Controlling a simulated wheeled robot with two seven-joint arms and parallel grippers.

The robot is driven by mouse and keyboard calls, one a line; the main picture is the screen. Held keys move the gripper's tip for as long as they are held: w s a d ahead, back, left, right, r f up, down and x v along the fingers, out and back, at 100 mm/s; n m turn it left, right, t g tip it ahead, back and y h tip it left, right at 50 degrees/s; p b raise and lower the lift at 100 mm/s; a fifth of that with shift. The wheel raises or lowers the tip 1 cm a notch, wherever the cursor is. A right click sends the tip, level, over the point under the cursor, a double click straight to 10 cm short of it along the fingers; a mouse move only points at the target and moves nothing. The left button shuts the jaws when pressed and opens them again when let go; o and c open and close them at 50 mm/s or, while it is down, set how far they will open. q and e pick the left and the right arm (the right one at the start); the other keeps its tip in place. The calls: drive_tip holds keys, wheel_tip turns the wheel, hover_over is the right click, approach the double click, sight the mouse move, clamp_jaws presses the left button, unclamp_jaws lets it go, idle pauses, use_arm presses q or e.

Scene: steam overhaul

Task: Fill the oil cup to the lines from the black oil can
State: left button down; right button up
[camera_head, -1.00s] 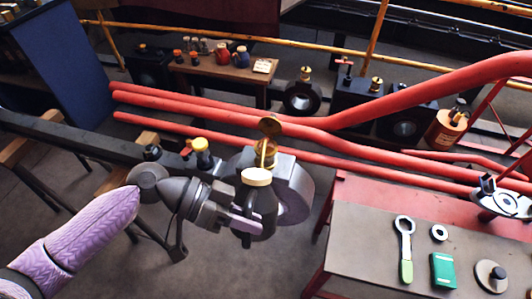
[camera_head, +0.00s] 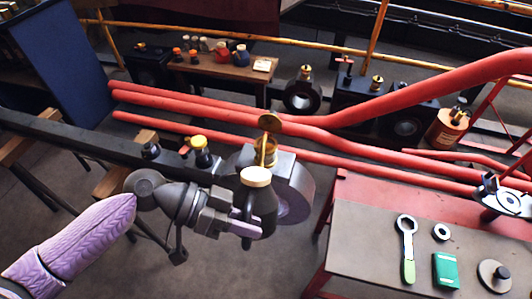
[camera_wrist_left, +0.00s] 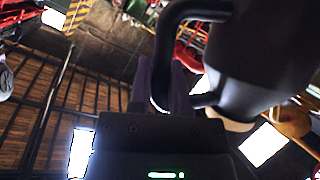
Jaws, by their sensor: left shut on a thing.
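The black oil can (camera_head: 264,208) with a cream cap (camera_head: 256,177) is held off the floor in front of the grey round bearing block (camera_head: 294,190). My left gripper (camera_head: 238,222) is shut on its handle. In the left wrist view the dark can (camera_wrist_left: 270,45) fills the upper right, with its handle (camera_wrist_left: 163,60) between my fingers (camera_wrist_left: 165,88). The brass oil cup (camera_head: 270,158) sits on the block just behind the can, its round lid (camera_head: 270,123) raised. A thin brass-coloured piece stands between cap and lid. The can partly hides the cup; its lines and oil level cannot be seen.
Red pipes (camera_head: 220,112) run behind the block. A table (camera_head: 370,235) at the right carries a green-handled wrench (camera_head: 407,250), a green box (camera_head: 445,270) and round parts. A yellow-topped black container (camera_head: 200,150) stands on the beam left of the cup.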

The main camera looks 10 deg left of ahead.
use_arm(q)
drive_tip(key=shift+m+t, duration=0.4)
drive_tip(key=shift+m, duration=0.1)
drive_tip(key=f, duration=0.1)
drive_tip(key=f+b, duration=0.1)
drive_tip(key=f, duration=0.1)
drive_tip(key=f+b, duration=0.1)
drive_tip(key=shift+s+f, duration=0.25)
drive_tip(key=shift+s, duration=0.1)
drive_tip(key=shift+r, duration=0.15)
drive_tip(key=f+m+t+b, duration=0.1)
drive_tip(key=f+b, duration=0.1)
drive_tip(key=b, duration=0.1)
drive_tip(key=w+f+m+t+b, duration=0.1)
drive_tip(key=f+b, duration=0.2)
drive_tip(key=b, duration=0.1)
drive_tip(key=shift+a+m, duration=0.1)
drive_tip(key=shift+m, duration=0.3)
drive_tip(key=shift+r, duration=0.25)
use_arm(e)
wheel_tip(320, 180, down, 10)
drive_tip(key=s+g, duration=0.1)
drive_tip(key=s, duration=0.1)
drive_tip(key=shift+s+d+f, duration=0.15)
drive_tip(key=shift+s+f, duration=0.05)
